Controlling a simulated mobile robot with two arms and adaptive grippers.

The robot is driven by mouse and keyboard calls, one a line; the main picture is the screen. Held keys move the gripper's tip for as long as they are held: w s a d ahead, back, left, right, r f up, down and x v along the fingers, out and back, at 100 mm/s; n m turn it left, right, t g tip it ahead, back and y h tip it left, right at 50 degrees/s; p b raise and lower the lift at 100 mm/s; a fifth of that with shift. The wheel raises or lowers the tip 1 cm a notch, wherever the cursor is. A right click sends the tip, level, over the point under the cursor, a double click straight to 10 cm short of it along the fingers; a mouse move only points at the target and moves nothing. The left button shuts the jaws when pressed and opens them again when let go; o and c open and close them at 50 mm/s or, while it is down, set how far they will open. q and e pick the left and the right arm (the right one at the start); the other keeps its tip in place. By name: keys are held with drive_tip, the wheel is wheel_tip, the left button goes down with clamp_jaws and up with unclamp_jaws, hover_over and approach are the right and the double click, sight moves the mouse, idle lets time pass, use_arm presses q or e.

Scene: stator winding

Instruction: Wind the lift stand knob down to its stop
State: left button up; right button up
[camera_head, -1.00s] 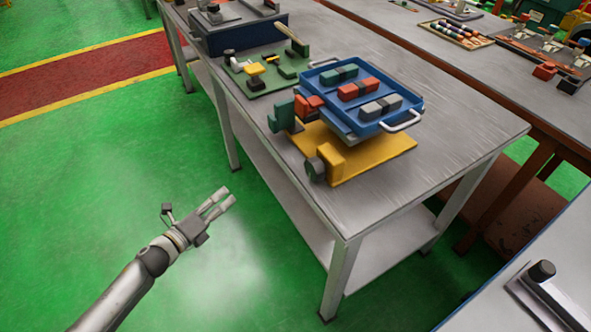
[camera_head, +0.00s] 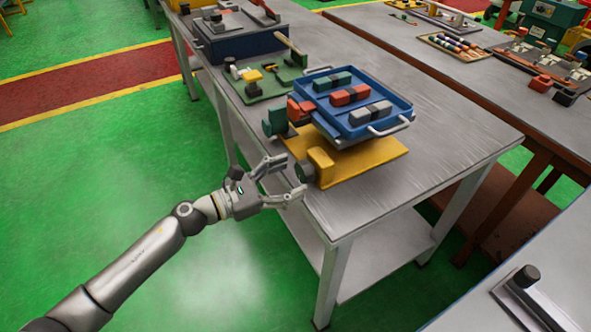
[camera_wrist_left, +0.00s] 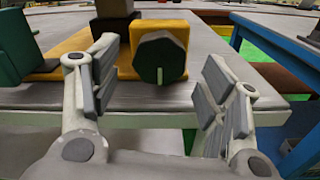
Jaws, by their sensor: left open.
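The lift stand has a yellow base (camera_head: 372,164) at the table's near edge and carries a blue tray (camera_head: 349,133). Its dark knob (camera_head: 305,172) sticks out of a yellow block (camera_head: 322,165) toward my left arm. In the left wrist view the dark, faceted knob (camera_wrist_left: 159,59) faces me, between the fingers and a little beyond them. My left gripper (camera_head: 285,178) is open and empty, with its fingertips close to the knob. The wrist view shows its two fingers (camera_wrist_left: 160,85) spread apart, with no clear contact on the knob. My right gripper is not in view.
A green block (camera_head: 276,121) and red blocks (camera_head: 300,108) stand beside the tray. A green fixture board (camera_head: 262,85) lies farther back on the grey table (camera_head: 450,122). Several coloured blocks sit in the tray. The table's right part is clear.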

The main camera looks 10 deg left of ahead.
use_arm(q)
drive_tip(key=shift+x, duration=1.1)
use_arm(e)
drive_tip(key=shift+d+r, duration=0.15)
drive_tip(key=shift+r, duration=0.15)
use_arm(q)
drive_tip(key=c, duration=1)
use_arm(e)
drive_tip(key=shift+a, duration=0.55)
use_arm(q)
drive_tip(key=shift+n, duration=0.3)
drive_tip(key=shift+n+p, duration=0.35)
drive_tip(key=shift+n, duration=0.85)
drive_tip(key=shift+n+p, duration=0.45)
drive_tip(key=shift+n, duration=1.55)
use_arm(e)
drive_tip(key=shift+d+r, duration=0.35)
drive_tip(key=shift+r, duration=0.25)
